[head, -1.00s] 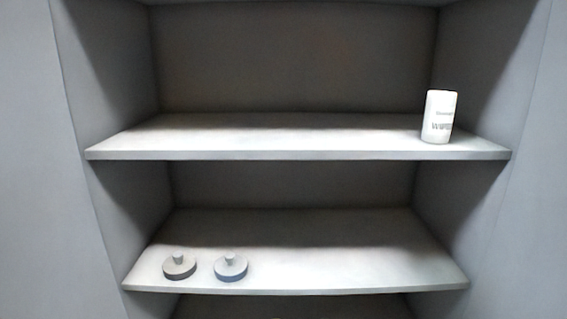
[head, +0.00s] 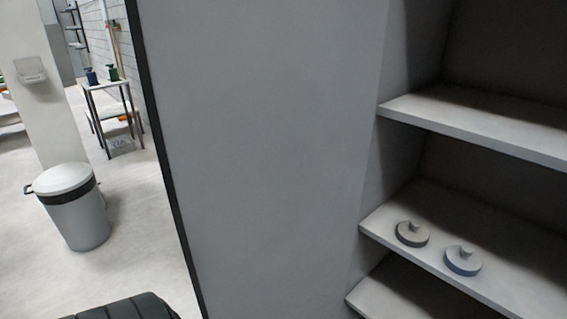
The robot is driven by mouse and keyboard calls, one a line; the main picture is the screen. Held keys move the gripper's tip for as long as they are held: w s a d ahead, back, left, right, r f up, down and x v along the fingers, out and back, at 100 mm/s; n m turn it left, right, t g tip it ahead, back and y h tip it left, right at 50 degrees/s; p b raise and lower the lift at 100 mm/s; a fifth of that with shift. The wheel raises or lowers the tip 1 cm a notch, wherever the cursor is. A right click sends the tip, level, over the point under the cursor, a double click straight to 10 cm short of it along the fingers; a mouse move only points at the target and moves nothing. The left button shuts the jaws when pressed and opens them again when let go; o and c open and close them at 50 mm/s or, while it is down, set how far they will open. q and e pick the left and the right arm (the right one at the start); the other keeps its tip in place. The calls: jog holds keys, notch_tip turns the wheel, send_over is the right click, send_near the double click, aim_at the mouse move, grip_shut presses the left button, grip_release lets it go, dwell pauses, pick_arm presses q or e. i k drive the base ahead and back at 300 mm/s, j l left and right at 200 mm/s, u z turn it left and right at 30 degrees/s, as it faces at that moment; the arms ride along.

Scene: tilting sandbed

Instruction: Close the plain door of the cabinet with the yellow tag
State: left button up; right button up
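A grey cabinet stands open in front of me, with its shelves (head: 487,127) at the right of the head view. A large plain grey door panel (head: 265,150) fills the middle and stands open at the left side of the shelves. Its free edge is a dark strip at its left. I see no handle on the panel face and no yellow tag in this view. Neither of my grippers is in view.
A dark ribbed shape (head: 125,308) shows at the bottom.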

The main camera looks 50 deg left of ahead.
aim_at(261, 113)
jog(key=j+z, duration=0.1)
jog(key=j, duration=0.3)
jog(key=k+j+z, duration=0.15)
jog(key=j, duration=0.25)
jog(key=j+z, duration=0.1)
jog(key=j, duration=0.3)
jog(key=k+j+z, duration=0.1)
jog(key=j, duration=0.3)
jog(key=k+j+z, duration=0.1)
jog(key=j, duration=0.25)
jog(key=k+j+z, duration=0.15)
jog(key=j, duration=0.2)
jog(key=k+j+z, duration=0.1)
jog(key=j, duration=0.3)
jog(key=j+z, duration=0.15)
jog(key=j, duration=0.45)
